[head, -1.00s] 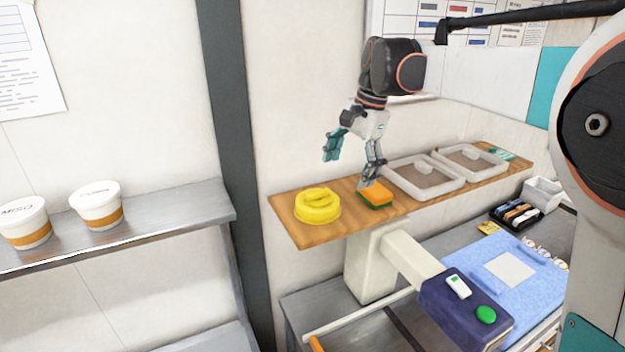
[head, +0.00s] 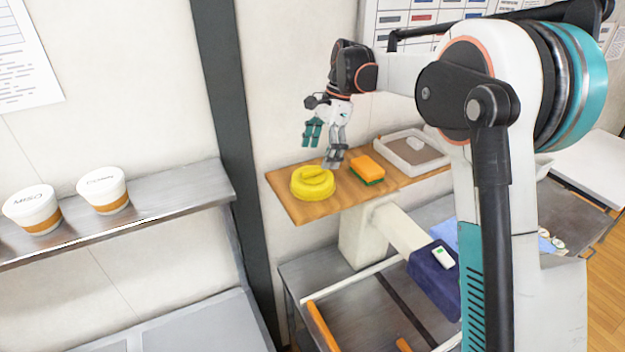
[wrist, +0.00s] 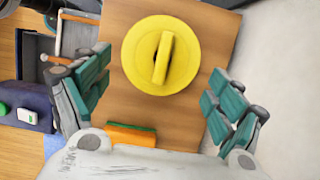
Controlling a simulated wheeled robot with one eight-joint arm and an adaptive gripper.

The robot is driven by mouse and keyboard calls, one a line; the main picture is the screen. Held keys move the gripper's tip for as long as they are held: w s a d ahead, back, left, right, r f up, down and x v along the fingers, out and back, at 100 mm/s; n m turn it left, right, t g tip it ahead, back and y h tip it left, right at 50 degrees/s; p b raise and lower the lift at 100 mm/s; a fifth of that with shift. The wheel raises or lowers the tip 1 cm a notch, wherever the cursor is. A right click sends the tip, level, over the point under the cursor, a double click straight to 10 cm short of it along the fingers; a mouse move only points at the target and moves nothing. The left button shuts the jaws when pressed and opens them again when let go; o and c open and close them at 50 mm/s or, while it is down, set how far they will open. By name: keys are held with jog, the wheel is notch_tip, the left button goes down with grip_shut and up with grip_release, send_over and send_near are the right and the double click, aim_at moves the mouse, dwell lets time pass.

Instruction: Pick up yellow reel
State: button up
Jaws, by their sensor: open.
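The yellow reel (head: 312,183) is a round disc with a raised bar across its top. It lies flat near the left end of a wooden shelf board (head: 296,211). In the wrist view the yellow reel (wrist: 150,72) shows whole, ahead of and between the fingers. My gripper (head: 322,152) is open and empty, pointing down above the reel and apart from it. In the wrist view my gripper (wrist: 158,98) has its teal-padded fingers spread wide on either side.
An orange and green sponge (head: 367,170) lies right of the reel, close by. A pale tray (head: 411,166) stands farther right on the board. A wall is behind the board. Two white tubs, one (head: 103,190) nearer, stand on a metal shelf at left.

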aim_at(313, 169)
jog(key=x, duration=0.2)
jog(key=p+x, duration=0.1)
jog(key=x, duration=0.2)
jog(key=shift+w+a+f, duration=0.1)
jog(key=shift+w+a, duration=0.1)
jog(key=shift+a, duration=0.05)
jog(key=shift+s+f, duration=0.15)
jog(key=shift+f, duration=0.35)
jog(key=c, duration=1.2)
